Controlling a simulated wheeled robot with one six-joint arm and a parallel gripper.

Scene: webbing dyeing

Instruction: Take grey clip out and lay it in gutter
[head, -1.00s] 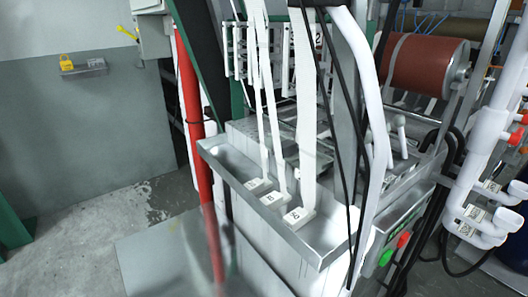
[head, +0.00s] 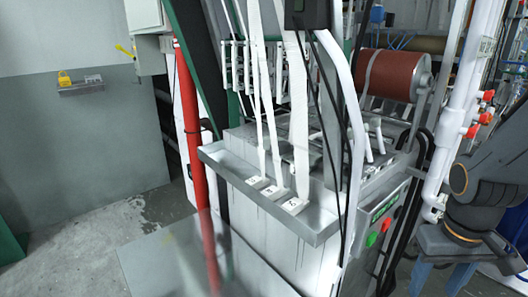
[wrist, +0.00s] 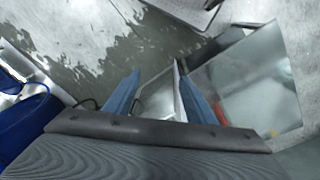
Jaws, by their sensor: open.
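The metal gutter (head: 225,166) runs along the front of the dyeing machine in the head view. Several white webbing strips (head: 268,120) hang down into it, ending in white numbered tags (head: 292,206). I cannot make out a grey clip for certain in either view. My gripper (head: 425,286) is at the lower right of the head view, right of the machine and well apart from the gutter. In the wrist view its two blue fingers (wrist: 156,74) stand apart, with no held object visible between them.
A red post (head: 193,130) stands left of the gutter. Black cables and a white pipe (head: 350,150) cross in front of its right end. White piping with red valves (head: 478,115) stands beside my arm. The floor at the left (head: 80,245) is mostly clear.

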